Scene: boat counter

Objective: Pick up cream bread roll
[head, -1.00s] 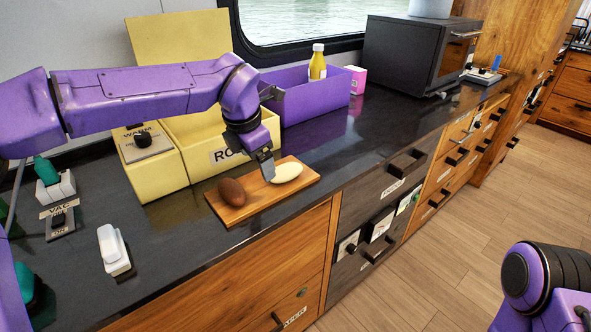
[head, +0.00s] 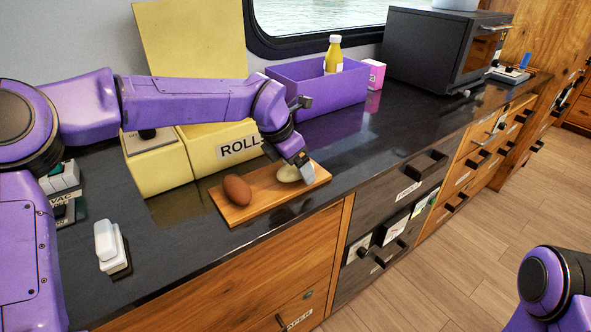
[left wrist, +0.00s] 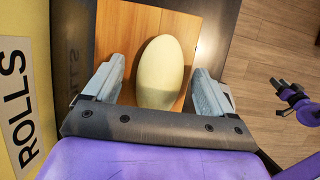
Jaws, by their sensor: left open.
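The cream bread roll (head: 288,173) lies on a wooden board (head: 245,212) on the dark counter. In the left wrist view the roll (left wrist: 161,70) is a pale oval between the two grey fingers of my left gripper (left wrist: 158,92). The fingers are open, with a gap on each side of the roll. In the head view my left gripper (head: 301,166) reaches down over the roll and hides part of it. A brown roll (head: 237,190) lies on the left part of the board.
A yellow box labelled ROLLS (head: 215,150) stands behind the board with its lid up. A pink box (head: 374,75), a dark oven (head: 440,50) and a white object (head: 108,245) stand on the counter.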

